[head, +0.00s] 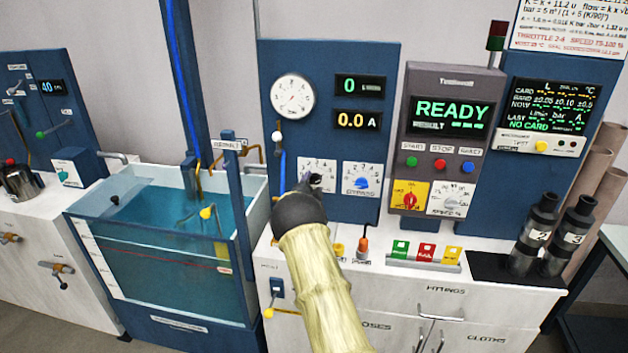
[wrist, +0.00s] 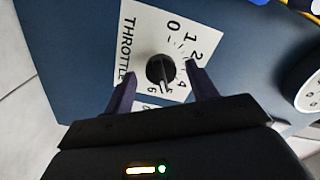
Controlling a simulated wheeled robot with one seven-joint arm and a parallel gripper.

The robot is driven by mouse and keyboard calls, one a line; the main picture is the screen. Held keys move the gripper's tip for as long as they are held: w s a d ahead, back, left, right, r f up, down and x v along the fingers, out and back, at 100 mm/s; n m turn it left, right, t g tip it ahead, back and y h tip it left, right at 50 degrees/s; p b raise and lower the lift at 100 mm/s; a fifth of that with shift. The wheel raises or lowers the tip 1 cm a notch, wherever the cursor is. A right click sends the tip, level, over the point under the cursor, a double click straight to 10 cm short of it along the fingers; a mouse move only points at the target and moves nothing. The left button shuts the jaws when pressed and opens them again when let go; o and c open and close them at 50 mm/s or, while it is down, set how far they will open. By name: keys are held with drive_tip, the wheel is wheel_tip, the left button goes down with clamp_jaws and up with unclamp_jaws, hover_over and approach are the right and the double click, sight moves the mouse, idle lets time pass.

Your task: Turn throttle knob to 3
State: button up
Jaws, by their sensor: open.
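The throttle knob (wrist: 158,70) is a round black knob on a white plate (wrist: 145,35) marked THROTTLE, with numbers around it. A pale bar on the knob runs down toward the lower numbers near 5; its exact reading is unclear. My gripper (wrist: 160,72) is open, one finger on each side of the knob. I cannot tell whether either finger touches it. The 3 is not readable, near the right finger. In the head view my gripper (head: 311,183) is at the throttle plate (head: 318,167), and my wrist hides the knob and the plate's lower part.
A plate with a blue knob (head: 362,183) sits just right of the throttle plate. A round gauge (head: 292,96) is above, beside displays reading 0 and 0.0 A. A READY panel (head: 451,115) stands to the right. A water tank (head: 165,240) is at left.

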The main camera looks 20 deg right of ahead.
drive_tip(key=shift+x, duration=1.35)
drive_tip(key=c, duration=0.9)
drive_tip(key=shift+c, duration=0.2)
